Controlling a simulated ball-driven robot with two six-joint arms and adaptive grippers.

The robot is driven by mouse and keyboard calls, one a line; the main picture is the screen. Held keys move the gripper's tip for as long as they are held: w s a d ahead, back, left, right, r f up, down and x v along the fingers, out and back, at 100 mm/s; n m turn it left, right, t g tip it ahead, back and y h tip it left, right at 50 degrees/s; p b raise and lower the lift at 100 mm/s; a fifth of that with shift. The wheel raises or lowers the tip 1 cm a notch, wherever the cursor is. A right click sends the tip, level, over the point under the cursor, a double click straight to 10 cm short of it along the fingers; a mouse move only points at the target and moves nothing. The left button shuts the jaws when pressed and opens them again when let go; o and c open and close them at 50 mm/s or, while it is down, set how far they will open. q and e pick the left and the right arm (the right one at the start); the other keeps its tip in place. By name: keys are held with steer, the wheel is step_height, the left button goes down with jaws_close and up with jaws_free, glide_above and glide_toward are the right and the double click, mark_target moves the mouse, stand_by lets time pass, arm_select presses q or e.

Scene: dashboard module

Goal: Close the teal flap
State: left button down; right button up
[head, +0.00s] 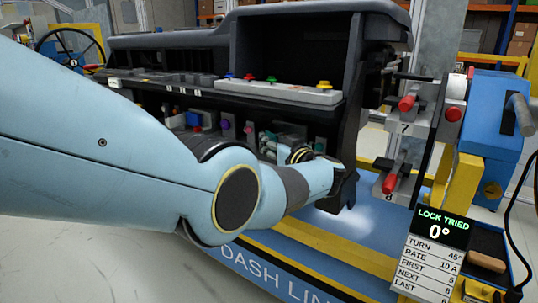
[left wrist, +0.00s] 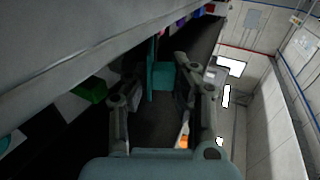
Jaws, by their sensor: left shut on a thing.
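The teal flap (left wrist: 163,75) shows in the left wrist view as a small teal piece between and beyond my fingers, close to the dark underside of the dashboard module. My left gripper (head: 343,189) is at the lower right end of the dashboard module (head: 285,45). In the left wrist view my left gripper (left wrist: 158,92) has its fingers on either side of the teal piece, shut on it; the exact contact is dark. My right gripper is not in view.
Coloured knobs (head: 271,79) line a pale ledge above my forearm. Red-handled levers (head: 406,104) stand right of the module. A blue machine (head: 492,130) and a sign reading "LOCK TRIED 0°" (head: 437,228) are farther right. Grey floor (head: 140,260) is clear at lower left.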

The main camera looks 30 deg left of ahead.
arm_select(q)
steer(key=shift+f+n+g+y+b, duration=0.2)
steer(key=shift+n+g+y+b, duration=0.2)
steer(key=shift+g+b, duration=0.25)
steer(key=c, duration=1.2)
jaws_free()
steer(key=shift+s+a+r, duration=0.1)
steer(key=shift+s+a, duration=0.05)
steer(key=shift+a, duration=0.05)
steer(key=shift+o, duration=0.2)
steer(key=shift+d, duration=0.1)
steer(key=shift+r, duration=0.1)
steer(key=shift+d, duration=0.1)
